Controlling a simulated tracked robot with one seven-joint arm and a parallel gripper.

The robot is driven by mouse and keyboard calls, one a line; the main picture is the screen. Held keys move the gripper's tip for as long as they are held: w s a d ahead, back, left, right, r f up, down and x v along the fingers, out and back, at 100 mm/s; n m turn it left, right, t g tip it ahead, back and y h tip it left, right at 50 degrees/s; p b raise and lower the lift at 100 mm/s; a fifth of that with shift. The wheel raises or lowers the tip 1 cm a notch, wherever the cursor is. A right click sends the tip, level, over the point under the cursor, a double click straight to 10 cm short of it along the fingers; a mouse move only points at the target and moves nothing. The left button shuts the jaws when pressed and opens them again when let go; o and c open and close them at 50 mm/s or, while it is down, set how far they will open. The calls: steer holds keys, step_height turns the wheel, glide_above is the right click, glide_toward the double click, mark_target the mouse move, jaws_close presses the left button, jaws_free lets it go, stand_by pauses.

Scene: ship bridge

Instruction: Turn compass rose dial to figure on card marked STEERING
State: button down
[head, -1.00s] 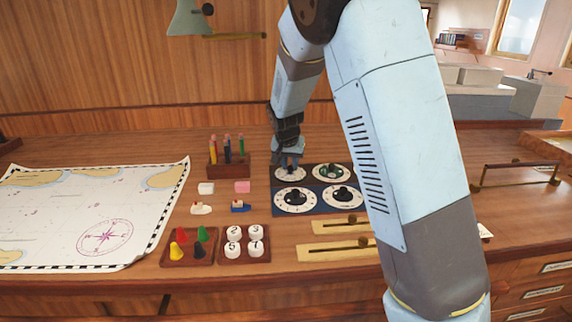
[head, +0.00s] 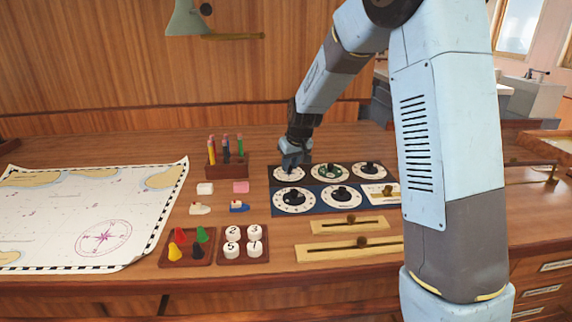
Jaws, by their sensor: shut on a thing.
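Two rows of round dials with dark knobs lie on dark panels at the middle of the desk, in the head view. My gripper (head: 293,163) is over the back-left dial (head: 289,175), shut on its knob, which the fingers mostly hide. Two larger white dials stand in front, left (head: 294,199) and right (head: 341,198). A pale card (head: 381,194) lies at their right, partly behind my arm; its writing is too small to read. I cannot tell which dial bears the compass rose.
A chart (head: 90,215) covers the left desk. A pencil holder (head: 228,167), small blocks and toy boats lie left of the dials. Trays of coloured pegs (head: 187,247) and numbered pieces (head: 243,245) stand in front. Two brass sliders (head: 350,246) lie front right.

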steer(key=shift+w+d+n+y, duration=0.1)
steer(key=shift+n+y, duration=0.2)
steer(key=shift+n, duration=0.7)
steer(key=c, duration=0.9)
jaws_free()
steer(key=shift+g, duration=0.3)
steer(key=v, duration=1.3)
steer(key=shift+s+d+r, duration=0.1)
steer(key=shift+s+r, duration=0.15)
